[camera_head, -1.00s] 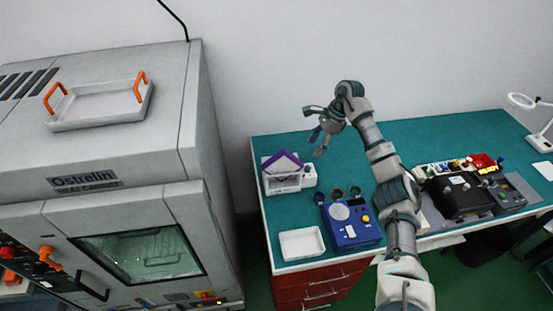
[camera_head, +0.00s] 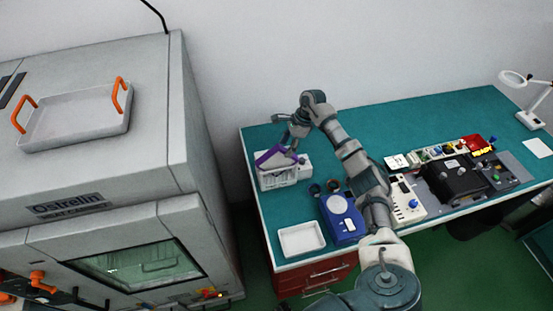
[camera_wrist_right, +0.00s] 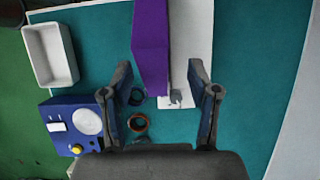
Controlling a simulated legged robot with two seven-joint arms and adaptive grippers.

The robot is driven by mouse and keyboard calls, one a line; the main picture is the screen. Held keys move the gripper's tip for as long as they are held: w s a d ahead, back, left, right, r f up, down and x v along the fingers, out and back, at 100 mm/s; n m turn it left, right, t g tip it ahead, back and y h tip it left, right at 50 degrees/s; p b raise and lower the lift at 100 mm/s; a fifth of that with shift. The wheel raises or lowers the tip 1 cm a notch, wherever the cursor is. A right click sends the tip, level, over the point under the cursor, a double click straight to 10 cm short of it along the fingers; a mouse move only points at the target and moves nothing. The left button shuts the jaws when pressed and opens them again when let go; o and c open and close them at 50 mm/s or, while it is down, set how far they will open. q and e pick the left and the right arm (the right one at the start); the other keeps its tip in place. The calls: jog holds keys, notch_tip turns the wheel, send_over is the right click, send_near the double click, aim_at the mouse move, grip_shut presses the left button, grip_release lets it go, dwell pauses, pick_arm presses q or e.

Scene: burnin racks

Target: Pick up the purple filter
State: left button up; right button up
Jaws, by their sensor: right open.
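The purple filter (camera_head: 268,156) sits upright in a white rack (camera_head: 278,178) at the left end of the teal table. My right gripper (camera_head: 291,143) is just to the right of the filter in the head view, its fingers partly overlapping the filter's right end. In the right wrist view, the purple filter (camera_wrist_right: 151,45) lies ahead of and between the fingers of my right gripper (camera_wrist_right: 160,80), which are spread wide with nothing held. The white rack shows beside it. Whether a finger touches the filter cannot be told. My left gripper is not in view.
A blue device (camera_head: 341,216), small dark rings (camera_head: 324,187) and an empty white tray (camera_head: 301,239) lie near the rack. A black machine (camera_head: 456,180) and small parts stand further right. A large grey oven (camera_head: 100,190) stands left of the table.

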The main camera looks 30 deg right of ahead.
aim_at(282, 158)
jog(key=shift+w+d+f, duration=0.1)
jog(key=shift+d+f, duration=0.05)
jog(key=shift+f, duration=0.55)
jog(key=a+f, duration=0.1)
jog(key=f+p, duration=0.1)
jog(key=a+f+p, duration=0.1)
jog(key=f, duration=0.1)
jog(key=shift+s+a, duration=0.2)
jog(key=shift+a, duration=0.15)
jog(key=shift+w+a+f, duration=0.1)
jog(key=shift+a+f, duration=0.05)
jog(key=shift+a, duration=0.05)
jog(key=shift+d+f, duration=0.1)
jog(key=shift+d, duration=0.25)
jog(key=c, duration=1.1)
grip_shut()
